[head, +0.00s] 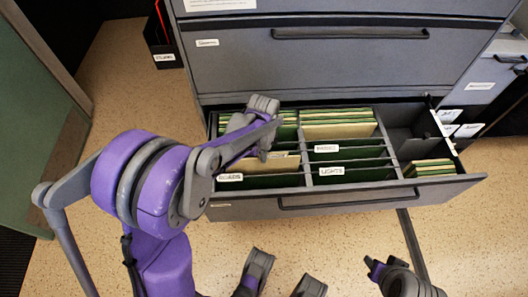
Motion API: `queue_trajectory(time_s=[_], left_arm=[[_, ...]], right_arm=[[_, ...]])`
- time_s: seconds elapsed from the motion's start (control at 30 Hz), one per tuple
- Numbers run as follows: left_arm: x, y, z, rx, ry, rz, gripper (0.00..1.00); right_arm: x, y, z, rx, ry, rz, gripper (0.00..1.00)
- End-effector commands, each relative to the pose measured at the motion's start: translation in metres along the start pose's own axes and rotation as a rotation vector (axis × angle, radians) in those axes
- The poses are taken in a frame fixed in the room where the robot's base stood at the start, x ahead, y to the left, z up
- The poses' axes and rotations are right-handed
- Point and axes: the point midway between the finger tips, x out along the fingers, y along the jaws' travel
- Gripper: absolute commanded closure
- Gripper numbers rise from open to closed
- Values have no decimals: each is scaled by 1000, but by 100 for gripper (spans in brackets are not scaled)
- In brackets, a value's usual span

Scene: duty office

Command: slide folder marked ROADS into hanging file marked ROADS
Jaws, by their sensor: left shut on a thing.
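My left gripper (263,135) reaches down into the open file drawer and is shut on a manila folder (286,163). The folder stands low in the front left bay, mostly hidden by the gripper and the dividers. A white label (230,177) on the front left hanging file (262,182) seems to read ROADS. The folder shows just behind that file's front; I cannot tell whether it is inside. My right gripper (284,277) is at the bottom edge, its two fingers apart and empty, well clear of the drawer.
The drawer (390,196) has more hanging files, one labelled LIGHTS (331,171). Green and cream folders (338,127) fill its back, and more folders (428,168) lie at its right. The closed cabinet front (340,65) rises behind. A dark binder holder (164,45) stands left. Floor in front is open.

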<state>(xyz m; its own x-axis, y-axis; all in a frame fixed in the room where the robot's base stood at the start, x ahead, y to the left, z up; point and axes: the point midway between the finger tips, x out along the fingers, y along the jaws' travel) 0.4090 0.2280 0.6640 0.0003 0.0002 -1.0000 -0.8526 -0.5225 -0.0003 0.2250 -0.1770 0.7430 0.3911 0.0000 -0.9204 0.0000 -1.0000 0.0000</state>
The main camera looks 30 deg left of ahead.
Motion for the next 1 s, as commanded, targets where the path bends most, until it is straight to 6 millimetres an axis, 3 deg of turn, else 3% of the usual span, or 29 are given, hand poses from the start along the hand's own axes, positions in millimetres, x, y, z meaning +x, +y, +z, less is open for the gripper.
queue_trajectory(time_s=[0.5,1.0], left_arm=[[38,0,0,0,0,1,100],[47,0,0,0,0,0,100]], right_arm=[[28,0,9,0,-10,0,53],[35,0,11,0,-13,0,53]])
